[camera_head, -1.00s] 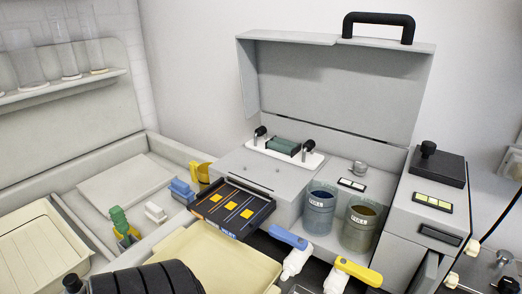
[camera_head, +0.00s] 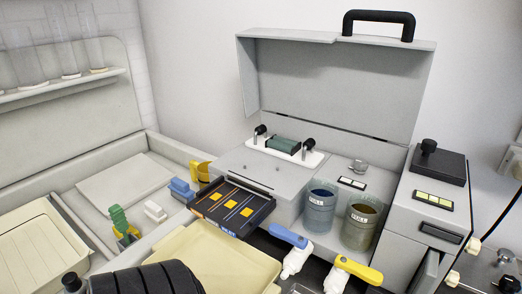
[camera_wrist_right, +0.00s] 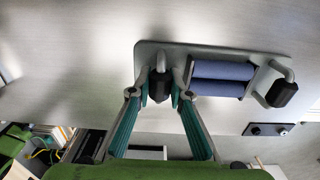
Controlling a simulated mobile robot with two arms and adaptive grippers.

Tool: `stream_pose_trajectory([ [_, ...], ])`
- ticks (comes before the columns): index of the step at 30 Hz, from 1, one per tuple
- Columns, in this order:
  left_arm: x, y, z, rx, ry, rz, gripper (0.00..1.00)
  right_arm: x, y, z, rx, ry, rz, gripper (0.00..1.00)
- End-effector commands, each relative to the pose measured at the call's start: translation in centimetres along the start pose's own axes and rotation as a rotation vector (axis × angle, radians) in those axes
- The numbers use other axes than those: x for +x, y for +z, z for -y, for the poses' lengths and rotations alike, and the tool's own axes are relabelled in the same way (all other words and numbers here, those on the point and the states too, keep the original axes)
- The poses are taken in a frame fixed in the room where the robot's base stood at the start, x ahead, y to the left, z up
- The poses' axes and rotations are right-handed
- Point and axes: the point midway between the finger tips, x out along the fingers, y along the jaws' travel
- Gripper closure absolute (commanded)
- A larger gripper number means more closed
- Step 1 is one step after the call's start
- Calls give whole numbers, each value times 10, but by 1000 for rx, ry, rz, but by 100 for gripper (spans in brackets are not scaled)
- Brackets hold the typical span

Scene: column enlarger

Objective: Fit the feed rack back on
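In the head view a dark tray with yellow squares (camera_head: 232,208) juts out at the front left of the grey machine (camera_head: 262,183); I cannot tell whether it is the feed rack. On the machine's top is a pale plate (camera_head: 312,160) with a green roller block (camera_head: 283,145) and two black-tipped levers. In the right wrist view a similar plate (camera_wrist_right: 205,58) carries blue-looking rollers (camera_wrist_right: 220,78) and two bent levers. My right gripper (camera_wrist_right: 161,97) is open, its teal fingers either side of one lever's black tip (camera_wrist_right: 160,87); contact is unclear. My left gripper is not in view.
The machine's lid (camera_head: 335,85) stands raised. Two jars marked FULL (camera_head: 319,210) (camera_head: 360,228) stand in front. Blue-handled (camera_head: 288,236) and yellow-handled (camera_head: 358,270) white items lie near the front.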

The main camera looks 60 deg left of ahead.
Motion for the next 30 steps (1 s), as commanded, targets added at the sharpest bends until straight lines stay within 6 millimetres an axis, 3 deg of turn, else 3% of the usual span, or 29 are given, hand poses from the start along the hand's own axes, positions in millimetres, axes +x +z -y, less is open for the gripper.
stream_pose_trajectory([
  [30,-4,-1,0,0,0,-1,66,-15,1,1,0,-1,4,100],
])
